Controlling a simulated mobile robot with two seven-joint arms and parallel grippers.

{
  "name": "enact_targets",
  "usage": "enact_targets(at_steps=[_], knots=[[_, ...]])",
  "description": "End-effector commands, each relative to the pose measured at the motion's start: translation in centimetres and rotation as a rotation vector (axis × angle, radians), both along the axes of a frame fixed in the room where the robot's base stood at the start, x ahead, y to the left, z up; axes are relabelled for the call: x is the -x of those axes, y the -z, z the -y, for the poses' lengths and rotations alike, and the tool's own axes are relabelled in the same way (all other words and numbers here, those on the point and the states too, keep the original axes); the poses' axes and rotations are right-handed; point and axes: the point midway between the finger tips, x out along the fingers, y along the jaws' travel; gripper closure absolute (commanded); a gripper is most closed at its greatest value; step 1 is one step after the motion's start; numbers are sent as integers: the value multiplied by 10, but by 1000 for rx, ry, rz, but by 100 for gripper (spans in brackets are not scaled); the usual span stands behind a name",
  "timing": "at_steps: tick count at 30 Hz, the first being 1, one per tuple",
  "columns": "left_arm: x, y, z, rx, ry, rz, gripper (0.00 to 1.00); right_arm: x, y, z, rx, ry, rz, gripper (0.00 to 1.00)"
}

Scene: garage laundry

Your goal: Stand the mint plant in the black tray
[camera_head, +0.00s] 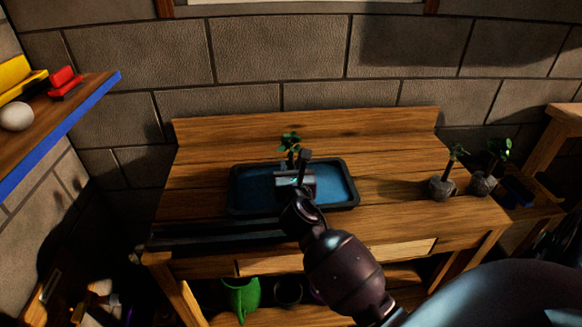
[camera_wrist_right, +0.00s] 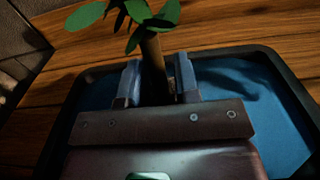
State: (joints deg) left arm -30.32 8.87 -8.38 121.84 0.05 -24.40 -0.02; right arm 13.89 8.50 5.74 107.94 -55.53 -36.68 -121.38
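The black tray (camera_head: 350,203) with a blue inner floor lies on the wooden bench; its rim also shows in the wrist view (camera_wrist_right: 283,75). A leafy green plant (camera_head: 289,140), which I take as the mint plant, stands about upright over the tray. Its brown stem (camera_wrist_right: 153,68) is between the fingers of my right gripper (camera_wrist_right: 157,84), which look closed against it. My right gripper (camera_head: 295,182) is over the tray in the head view. The plant's base is hidden behind the gripper, so I cannot tell whether it touches the tray floor. My left gripper is not in view.
Two more small plants with grey root balls, one (camera_head: 442,188) and another (camera_head: 483,183), stand at the bench's right end. A shelf (camera_head: 75,110) with a blue edge juts in at left. A green watering can (camera_head: 241,296) is below the bench. The bench between tray and plants is clear.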

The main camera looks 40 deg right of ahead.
Motion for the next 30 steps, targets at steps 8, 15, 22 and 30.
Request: enact_targets(at_steps=[8,15,22,30], knots=[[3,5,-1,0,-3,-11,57,0,0,0,-1,0,1,59],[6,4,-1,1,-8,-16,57,8,-4,-5,-2,-1,1,59],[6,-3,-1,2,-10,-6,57,43,-5,-26,-3,0,1,59],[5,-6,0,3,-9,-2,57,84,-4,-51,-3,0,1,59]])
